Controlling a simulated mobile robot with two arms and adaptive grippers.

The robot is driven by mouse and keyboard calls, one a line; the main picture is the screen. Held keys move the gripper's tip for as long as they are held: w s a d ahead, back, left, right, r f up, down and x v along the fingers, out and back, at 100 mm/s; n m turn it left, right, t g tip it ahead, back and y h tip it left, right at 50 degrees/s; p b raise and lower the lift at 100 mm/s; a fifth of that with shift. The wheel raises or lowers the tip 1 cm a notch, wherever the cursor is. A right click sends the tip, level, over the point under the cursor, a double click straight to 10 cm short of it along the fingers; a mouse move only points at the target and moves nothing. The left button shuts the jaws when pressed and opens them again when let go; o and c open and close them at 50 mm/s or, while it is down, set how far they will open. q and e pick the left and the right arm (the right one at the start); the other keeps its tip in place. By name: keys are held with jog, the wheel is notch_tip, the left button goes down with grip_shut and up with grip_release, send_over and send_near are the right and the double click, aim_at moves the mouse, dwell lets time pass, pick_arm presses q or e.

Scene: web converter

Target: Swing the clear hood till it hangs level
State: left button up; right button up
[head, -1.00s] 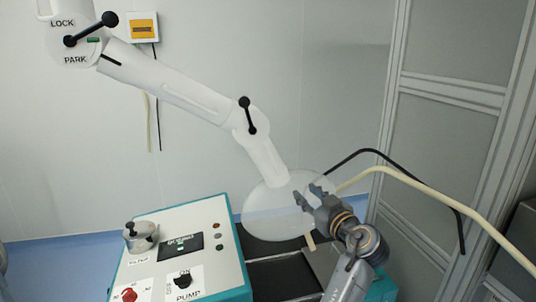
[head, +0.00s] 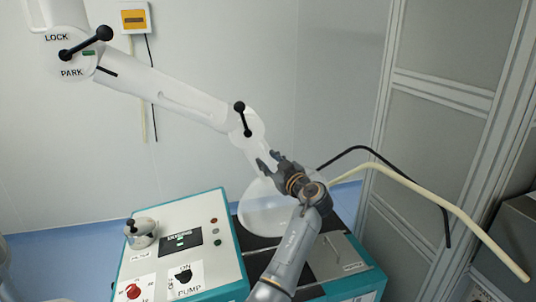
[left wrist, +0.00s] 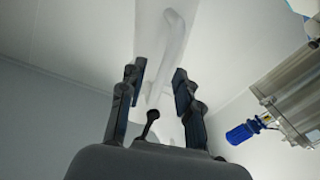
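The clear hood (head: 262,212) is a see-through round dish at the lower end of the white jointed arm (head: 165,92). In the head view it hangs over the dark top of the bench unit, and my left arm hides its right side. My left gripper (head: 268,161) is at the arm's last white section, just above the hood. In the left wrist view my left gripper (left wrist: 160,78) has its fingers apart, with a white tube-like piece (left wrist: 170,50) behind and between them. I cannot tell whether they touch it. My right gripper is not in view.
Black (head: 390,165) and cream (head: 440,205) hoses arch at the right, before the grey panels.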

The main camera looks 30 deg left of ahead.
aim_at(249, 157)
pick_arm(q)
jog(key=shift+w+a, duration=0.15)
jog(key=shift+a, duration=0.2)
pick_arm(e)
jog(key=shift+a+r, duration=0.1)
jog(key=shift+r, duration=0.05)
pick_arm(q)
grip_shut()
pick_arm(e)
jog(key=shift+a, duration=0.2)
pick_arm(q)
jog(key=shift+f, duration=0.2)
jog(key=m+b, duration=0.1)
jog(key=s+a+f+m+b, duration=0.1)
jog(key=b, duration=0.1)
jog(key=m+b, duration=0.1)
jog(key=b, duration=0.1)
jog(key=shift+s+a+f+y, duration=0.2)
jog(key=shift+s+f+y, duration=0.05)
jog(key=shift+s+y, duration=0.1)
jog(key=shift+s+a+r+m+t+b, duration=0.15)
jog(key=shift+s+a+m+t+b, duration=0.25)
jog(key=shift+m, duration=0.2)
jog(key=shift+d, duration=0.1)
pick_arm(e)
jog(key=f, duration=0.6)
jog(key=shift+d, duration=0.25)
